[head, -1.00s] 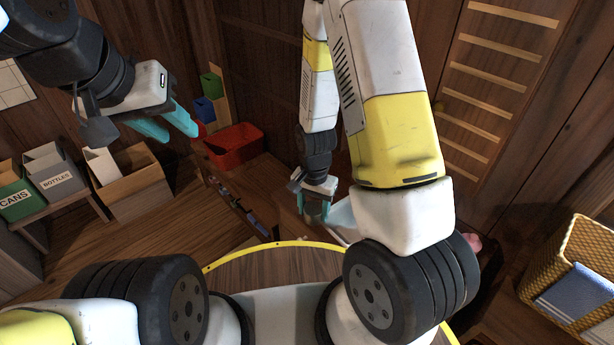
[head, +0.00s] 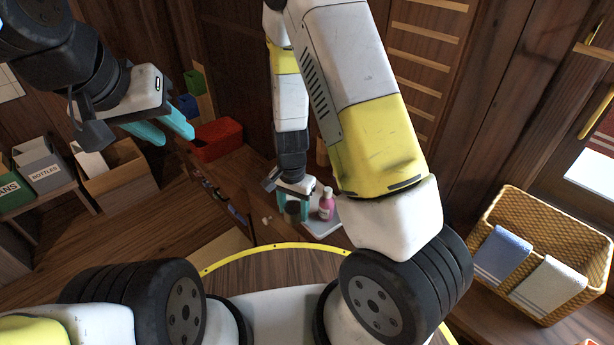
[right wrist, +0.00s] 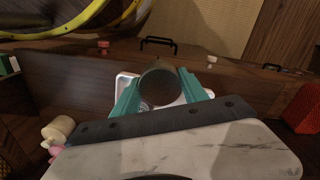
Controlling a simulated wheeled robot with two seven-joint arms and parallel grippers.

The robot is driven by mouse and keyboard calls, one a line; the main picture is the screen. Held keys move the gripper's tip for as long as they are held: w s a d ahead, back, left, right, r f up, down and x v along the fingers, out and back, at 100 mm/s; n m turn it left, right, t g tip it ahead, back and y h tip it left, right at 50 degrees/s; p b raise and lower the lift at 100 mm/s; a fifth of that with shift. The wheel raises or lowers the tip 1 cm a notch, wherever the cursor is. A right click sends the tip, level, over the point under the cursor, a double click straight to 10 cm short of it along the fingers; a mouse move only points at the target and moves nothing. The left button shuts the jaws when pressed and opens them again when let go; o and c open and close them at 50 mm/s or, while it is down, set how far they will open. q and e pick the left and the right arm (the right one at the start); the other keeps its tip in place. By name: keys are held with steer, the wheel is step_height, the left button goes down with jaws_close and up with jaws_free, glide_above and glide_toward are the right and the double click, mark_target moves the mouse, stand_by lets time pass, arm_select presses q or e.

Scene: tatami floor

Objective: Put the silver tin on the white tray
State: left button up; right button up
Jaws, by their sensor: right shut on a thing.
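The silver tin (right wrist: 158,86) is between the teal fingers of my right gripper (right wrist: 162,92), which is shut on it. In the head view the tin (head: 292,208) looks dark and small below my right gripper (head: 294,199). The white tray (head: 326,228) is partly hidden by my right arm. In the right wrist view the white tray (right wrist: 123,84) shows behind the tin; I cannot tell whether they touch. My left gripper (head: 172,133) is open and empty at the upper left, far from the tray.
A pink bottle (head: 326,206) stands at the tray, close to the right gripper. A red bin (head: 216,139) is further left. A wicker basket (head: 545,255) with cloths is at the right. Labelled boxes (head: 42,168) and a wooden box (head: 118,180) are at the left.

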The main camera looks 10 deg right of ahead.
steer(key=w+d, duration=0.1)
steer(key=w, duration=0.2)
steer(key=w+d, duration=0.2)
steer(key=w, duration=0.2)
steer(key=w+d+f, duration=0.1)
steer(key=w+d, duration=0.1)
steer(key=w, duration=0.2)
steer(key=shift+f, duration=0.1)
steer(key=shift+w+d+f, duration=0.1)
steer(key=shift+w+f, duration=0.05)
steer(key=shift+f, duration=1.6)
steer(key=shift+f, duration=0.1)
steer(key=o, duration=1.1)
